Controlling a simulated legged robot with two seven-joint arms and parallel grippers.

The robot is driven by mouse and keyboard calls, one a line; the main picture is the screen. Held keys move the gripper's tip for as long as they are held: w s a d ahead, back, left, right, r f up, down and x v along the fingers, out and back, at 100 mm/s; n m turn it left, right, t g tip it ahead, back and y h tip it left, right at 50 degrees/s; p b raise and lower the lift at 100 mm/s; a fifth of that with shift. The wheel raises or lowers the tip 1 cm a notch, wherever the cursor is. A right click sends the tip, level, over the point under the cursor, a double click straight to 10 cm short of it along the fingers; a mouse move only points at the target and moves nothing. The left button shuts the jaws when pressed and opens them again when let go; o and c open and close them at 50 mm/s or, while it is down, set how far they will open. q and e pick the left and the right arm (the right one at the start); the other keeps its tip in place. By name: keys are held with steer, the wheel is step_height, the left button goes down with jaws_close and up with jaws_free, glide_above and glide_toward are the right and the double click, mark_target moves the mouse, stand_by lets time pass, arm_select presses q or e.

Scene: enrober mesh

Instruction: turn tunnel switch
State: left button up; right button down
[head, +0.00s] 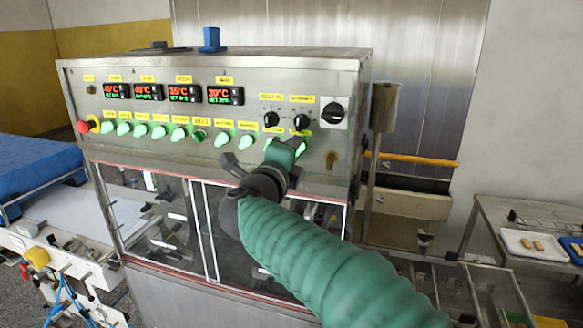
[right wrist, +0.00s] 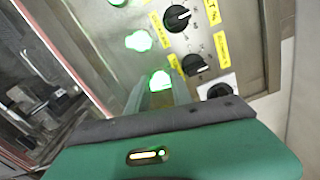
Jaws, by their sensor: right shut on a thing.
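A row of green-lit switches (head: 159,132) runs along the front of the steel control panel (head: 150,75) in the head view. My right gripper (head: 284,152), on the green-sleeved arm, is at the right end of this row. It is shut on a green-lit switch (right wrist: 160,80), which glows between the fingertips in the right wrist view. The gripper hides part of this switch, and I cannot read its label. Another lit switch (right wrist: 139,41) is beside it. My left gripper is not in view.
Black rotary knobs (head: 271,119) and a larger black rotary switch (head: 333,112) sit just above the gripper. A red emergency button (head: 84,127) is at the panel's left end. Clear guard windows (head: 150,215) lie below. A side table (head: 490,215) stands at right.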

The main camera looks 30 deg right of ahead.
steer(key=shift+f+m+b, duration=0.25)
steer(key=shift+m+b, duration=0.5)
steer(key=shift+m, duration=0.1)
steer(key=shift+f+m+b, duration=0.25)
steer(key=shift+m+b, duration=0.5)
steer(key=shift+m, duration=0.1)
steer(key=c, duration=1.3)
jaws_free()
steer(key=shift+r, duration=0.1)
steer(key=shift+c, duration=0.2)
steer(key=shift+o, duration=1.1)
steer(key=shift+r, duration=0.15)
steer(key=b+v, duration=0.4)
steer(key=v, duration=1.3)
